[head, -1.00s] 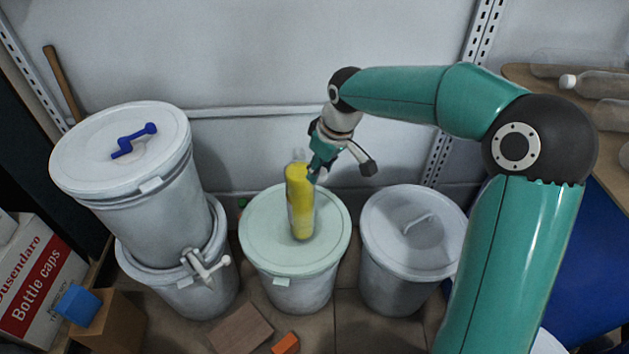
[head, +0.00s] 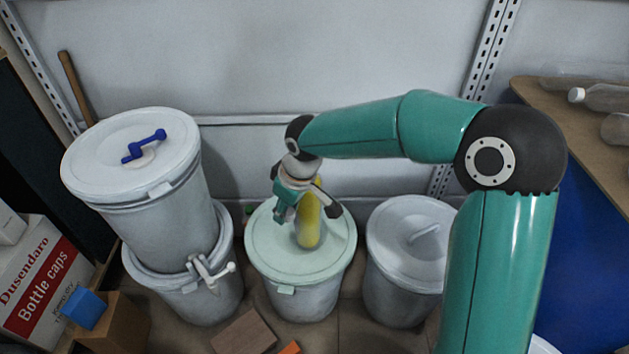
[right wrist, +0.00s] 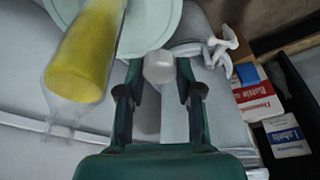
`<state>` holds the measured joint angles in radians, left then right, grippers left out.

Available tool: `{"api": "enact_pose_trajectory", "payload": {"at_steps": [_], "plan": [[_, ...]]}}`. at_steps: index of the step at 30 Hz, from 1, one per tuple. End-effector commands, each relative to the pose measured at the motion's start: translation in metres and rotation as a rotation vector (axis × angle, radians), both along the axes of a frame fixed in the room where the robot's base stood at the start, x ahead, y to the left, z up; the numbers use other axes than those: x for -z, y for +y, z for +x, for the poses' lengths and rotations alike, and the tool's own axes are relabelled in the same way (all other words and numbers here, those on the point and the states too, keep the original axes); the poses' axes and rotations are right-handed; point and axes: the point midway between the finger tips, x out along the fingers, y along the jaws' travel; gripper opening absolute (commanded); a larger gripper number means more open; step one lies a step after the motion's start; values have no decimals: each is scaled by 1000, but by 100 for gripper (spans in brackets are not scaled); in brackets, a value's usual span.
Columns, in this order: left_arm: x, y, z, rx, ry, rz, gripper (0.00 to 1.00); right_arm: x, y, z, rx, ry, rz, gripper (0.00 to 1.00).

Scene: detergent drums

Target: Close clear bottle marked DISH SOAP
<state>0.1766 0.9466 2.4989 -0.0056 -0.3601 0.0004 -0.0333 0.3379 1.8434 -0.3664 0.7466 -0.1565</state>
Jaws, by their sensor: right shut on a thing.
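A bottle of yellow liquid (head: 308,222) with a clear top stands on the pale green lid (head: 268,250) of the middle drum. The arm partly covers its upper part, and no label can be read. The bottle (right wrist: 82,65) also fills the left of the right wrist view, its clear neck end towards the camera and no cap visible on it. My right gripper (head: 281,214) is beside the bottle, on its left in the head view. In the wrist view it (right wrist: 160,72) is shut on a white cap (right wrist: 159,66), apart from the bottle. My left gripper is not in view.
Two stacked drums (head: 160,235) stand left, a blue crank (head: 145,146) on top. A lidded drum (head: 405,285) stands right. Boxes (head: 32,275) and blocks lie at lower left. A shelf (head: 570,130) with clear bottles is at far right.

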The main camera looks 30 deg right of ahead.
Motion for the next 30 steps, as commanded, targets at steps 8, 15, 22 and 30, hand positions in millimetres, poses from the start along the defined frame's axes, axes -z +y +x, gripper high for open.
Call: {"api": "enact_pose_trajectory", "payload": {"at_steps": [8, 15, 22, 30], "plan": [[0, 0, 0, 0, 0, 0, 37, 30, 24, 1, 243, -3, -2, 25], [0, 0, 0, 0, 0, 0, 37, 29, 24, 6, 384, -2, 0, 25], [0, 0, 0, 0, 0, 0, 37, 29, 23, 6, 391, -2, 0, 25], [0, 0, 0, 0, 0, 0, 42, 29, 22, 6, 392, -2, 0, 25]]}}
